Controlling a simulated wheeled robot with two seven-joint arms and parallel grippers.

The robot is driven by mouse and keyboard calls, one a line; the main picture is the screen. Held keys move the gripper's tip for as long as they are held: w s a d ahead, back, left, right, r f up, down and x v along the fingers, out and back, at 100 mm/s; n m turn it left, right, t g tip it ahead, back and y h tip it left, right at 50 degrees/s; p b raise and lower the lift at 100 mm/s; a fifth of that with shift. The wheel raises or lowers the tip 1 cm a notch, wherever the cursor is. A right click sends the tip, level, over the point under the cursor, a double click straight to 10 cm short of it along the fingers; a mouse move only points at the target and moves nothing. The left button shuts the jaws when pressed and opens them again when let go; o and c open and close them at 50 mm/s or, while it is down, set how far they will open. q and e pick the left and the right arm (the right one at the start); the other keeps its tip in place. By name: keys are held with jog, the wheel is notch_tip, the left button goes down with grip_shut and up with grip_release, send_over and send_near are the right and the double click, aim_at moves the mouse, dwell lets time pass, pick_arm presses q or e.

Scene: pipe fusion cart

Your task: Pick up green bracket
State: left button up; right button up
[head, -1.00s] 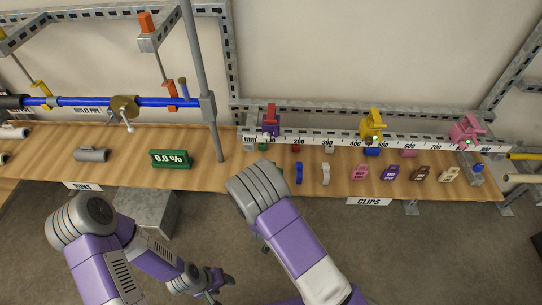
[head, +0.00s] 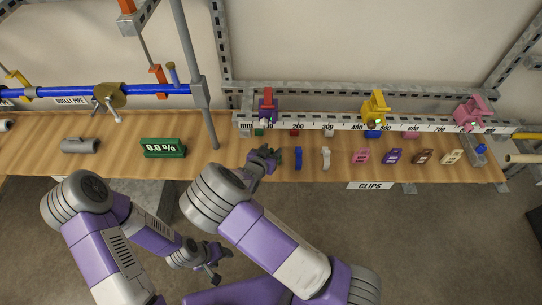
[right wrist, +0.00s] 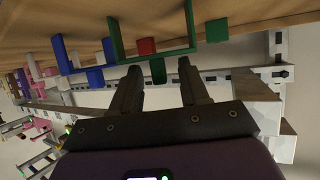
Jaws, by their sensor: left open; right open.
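The green bracket (right wrist: 116,40) shows in the right wrist view as a thin U-shaped piece just beyond my right fingertips. A green tab (right wrist: 157,72) shows between the fingertips, seemingly part of the bracket. My right gripper (right wrist: 159,66) is open with nothing held. In the head view the right gripper (head: 265,155) is over the shelf's front edge, left of the blue clip (head: 298,158), and hides the bracket. My left gripper (head: 212,269) hangs low in front of the shelf, open and empty.
A row of clips, including a grey one (head: 326,158) and a pink one (head: 361,156), lies to the right on the wooden shelf (head: 225,158). A ruler rail (head: 335,126) runs behind them. A green display (head: 163,148) stands to the left.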

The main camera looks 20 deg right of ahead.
jog(key=shift+w+d+f, duration=0.1)
jog(key=shift+w+d, duration=0.05)
jog(key=shift+w, duration=0.1)
grip_shut()
jog(key=shift+r, duration=0.45)
notch_tip(320, 180, up, 3)
jog(key=shift+r+p, duration=0.15)
jog(key=shift+p, duration=0.7)
jog(key=s+a+p, duration=0.2)
jog(key=s+a, duration=0.9)
jog(key=s, duration=0.3)
jog(key=shift+a+f, duration=0.15)
jog(key=shift+f, duration=0.2)
